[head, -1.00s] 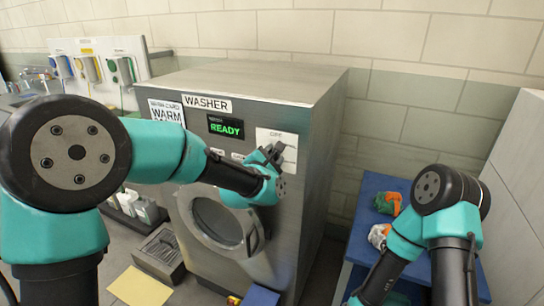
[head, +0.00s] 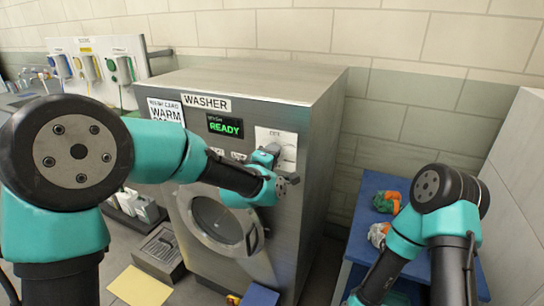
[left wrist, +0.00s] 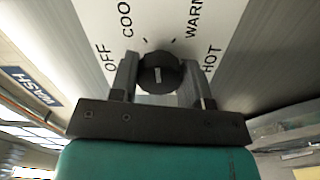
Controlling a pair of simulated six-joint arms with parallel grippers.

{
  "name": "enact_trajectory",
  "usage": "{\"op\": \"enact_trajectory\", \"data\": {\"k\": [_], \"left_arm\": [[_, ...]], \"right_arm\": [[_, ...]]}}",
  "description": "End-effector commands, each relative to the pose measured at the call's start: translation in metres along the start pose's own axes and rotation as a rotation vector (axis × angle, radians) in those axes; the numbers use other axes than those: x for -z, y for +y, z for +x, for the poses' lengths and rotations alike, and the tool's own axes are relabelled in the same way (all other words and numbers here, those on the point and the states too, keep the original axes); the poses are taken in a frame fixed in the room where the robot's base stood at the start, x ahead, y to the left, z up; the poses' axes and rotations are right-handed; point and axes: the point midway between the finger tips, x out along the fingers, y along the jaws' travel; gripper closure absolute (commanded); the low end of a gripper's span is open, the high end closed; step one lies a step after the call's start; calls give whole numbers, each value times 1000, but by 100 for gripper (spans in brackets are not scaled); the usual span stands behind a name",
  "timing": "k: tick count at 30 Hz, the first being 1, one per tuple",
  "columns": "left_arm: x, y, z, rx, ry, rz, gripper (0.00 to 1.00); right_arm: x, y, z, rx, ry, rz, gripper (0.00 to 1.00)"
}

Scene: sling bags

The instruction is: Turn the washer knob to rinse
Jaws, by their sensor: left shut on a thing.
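The washer (head: 240,82) is a grey metal machine with a "WASHER" label and a green "READY" display (head: 225,126). Its white dial plate (head: 277,135) is at the upper right of the front. In the left wrist view the plate reads OFF, COOL, WARM and HOT, and a round black knob (left wrist: 160,72) sits below these words. My left gripper (left wrist: 160,75) has one finger on each side of the knob and is shut on it. In the head view the left gripper (head: 270,155) is at the dial plate and hides most of the knob. The right gripper is out of frame.
A blue table (head: 370,188) at the right holds orange and green cloth (head: 387,202) and a white and orange bundle (head: 378,235). A white dispenser panel (head: 100,62) hangs at the back left. The round washer door (head: 216,220) is below my left arm.

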Motion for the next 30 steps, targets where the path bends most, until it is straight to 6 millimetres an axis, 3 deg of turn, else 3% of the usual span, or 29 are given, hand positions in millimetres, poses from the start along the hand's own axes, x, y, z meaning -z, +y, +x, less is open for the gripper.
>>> {"op": "enact_trajectory", "data": {"k": [30], "left_arm": [[1,-4,0,0,-1,965,80]], "right_arm": [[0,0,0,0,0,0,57]]}}
